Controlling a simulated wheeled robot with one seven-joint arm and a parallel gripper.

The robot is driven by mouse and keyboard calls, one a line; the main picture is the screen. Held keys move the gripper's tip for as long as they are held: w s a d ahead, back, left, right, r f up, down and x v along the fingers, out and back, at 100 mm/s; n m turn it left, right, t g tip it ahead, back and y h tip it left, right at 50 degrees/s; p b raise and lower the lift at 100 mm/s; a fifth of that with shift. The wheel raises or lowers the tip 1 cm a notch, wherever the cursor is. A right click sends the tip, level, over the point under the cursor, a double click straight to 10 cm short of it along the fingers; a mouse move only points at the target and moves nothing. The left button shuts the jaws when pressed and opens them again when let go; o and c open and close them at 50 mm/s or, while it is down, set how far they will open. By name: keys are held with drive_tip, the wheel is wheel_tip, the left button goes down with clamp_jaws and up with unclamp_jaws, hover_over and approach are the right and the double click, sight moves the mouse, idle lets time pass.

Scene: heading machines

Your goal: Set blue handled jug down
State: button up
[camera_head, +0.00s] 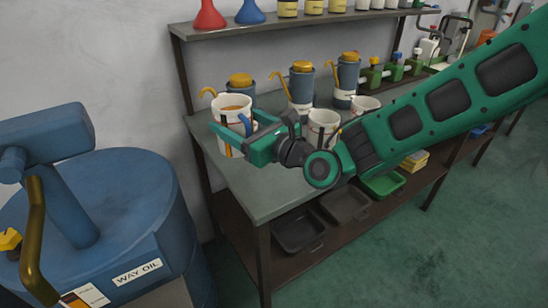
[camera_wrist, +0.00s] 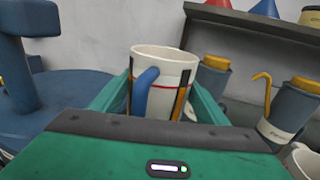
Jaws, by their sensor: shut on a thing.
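The jug is a white, wide-mouthed vessel with a blue handle and dark and orange bands (camera_head: 234,104). It is upright at the near left end of the grey workbench (camera_head: 262,190), and something orange-brown shows inside it in the head view. In the wrist view the jug (camera_wrist: 172,66) stands between my green fingers, with its blue handle facing the camera. My gripper (camera_head: 232,131) is shut on the jug around its body. Its base is partly hidden, so I cannot tell whether it touches the bench top.
Other white jugs (camera_head: 322,126) stand to the right. Grey canisters with yellow lids (camera_head: 301,84) stand behind. A shelf (camera_head: 290,22) with funnels runs above the bench. A blue oil drum (camera_head: 125,215) stands left. Bare bench top shows in front of the jug.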

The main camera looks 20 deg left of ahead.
drive_tip(key=shift+w+d+f, duration=0.7)
drive_tip(key=shift+d+f, duration=0.6)
drive_tip(key=shift+f, duration=0.4)
drive_tip(key=shift+w+d+f, duration=0.75)
drive_tip(key=shift+d+f, duration=0.5)
drive_tip(key=shift+f, duration=0.4)
drive_tip(key=shift+w+d+f, duration=0.7)
drive_tip(key=shift+d+f, duration=0.6)
drive_tip(key=shift+f, duration=0.4)
drive_tip(key=o, duration=1.2)
drive_tip(key=shift+o, duration=0.2)
